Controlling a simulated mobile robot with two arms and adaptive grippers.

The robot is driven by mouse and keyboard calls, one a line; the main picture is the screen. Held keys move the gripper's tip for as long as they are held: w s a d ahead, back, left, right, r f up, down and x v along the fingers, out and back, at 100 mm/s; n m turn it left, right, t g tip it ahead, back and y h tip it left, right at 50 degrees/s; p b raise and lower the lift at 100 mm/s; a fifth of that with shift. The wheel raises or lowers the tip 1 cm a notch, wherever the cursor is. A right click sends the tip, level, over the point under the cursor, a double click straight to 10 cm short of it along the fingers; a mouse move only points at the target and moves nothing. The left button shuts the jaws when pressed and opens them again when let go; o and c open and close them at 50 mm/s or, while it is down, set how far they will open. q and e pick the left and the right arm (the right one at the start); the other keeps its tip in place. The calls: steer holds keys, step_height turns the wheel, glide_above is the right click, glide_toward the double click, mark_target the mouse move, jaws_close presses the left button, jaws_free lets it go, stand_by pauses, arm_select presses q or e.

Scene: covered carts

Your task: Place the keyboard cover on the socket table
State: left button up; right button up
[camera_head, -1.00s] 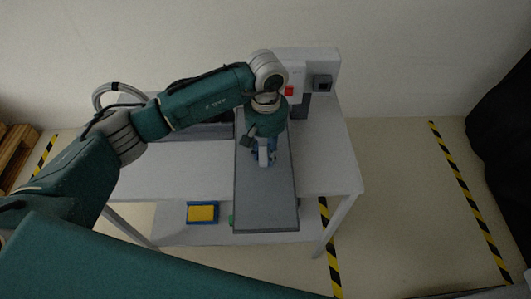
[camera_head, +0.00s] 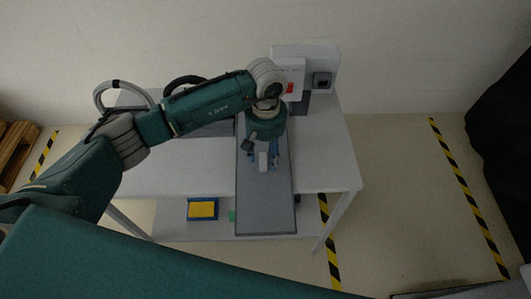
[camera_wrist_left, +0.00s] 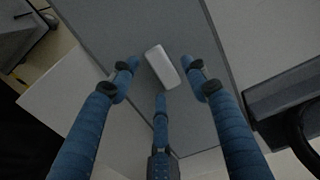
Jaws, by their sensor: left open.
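The keyboard cover is a long grey panel (camera_head: 267,205) with a white handle (camera_wrist_left: 161,66). It lies on the white socket table (camera_head: 321,160), and in the head view its near end reaches past the table's front edge. My left gripper (camera_head: 262,161) is above the handle with its blue fingers spread. In the left wrist view the fingers (camera_wrist_left: 162,85) stand around the handle, with gaps on both sides. The cover's far end is partly hidden by my left arm. My right gripper is not in view.
A white box with a red switch (camera_head: 291,88) and a dark socket (camera_head: 321,80) stand at the table's back. A dark object (camera_head: 215,130) lies left of the cover. A blue and yellow item (camera_head: 202,209) is on the lower shelf. The table's right side is clear.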

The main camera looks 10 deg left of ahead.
mark_target(266, 160)
arm_select(q)
steer(key=shift+w+r, duration=0.1)
steer(key=shift+r, duration=0.2)
step_height(266, 160, up, 12)
steer(key=b, duration=0.3)
steer(key=shift+f+b, duration=0.2)
steer(key=shift+b, duration=0.2)
steer(key=shift+f, duration=0.1)
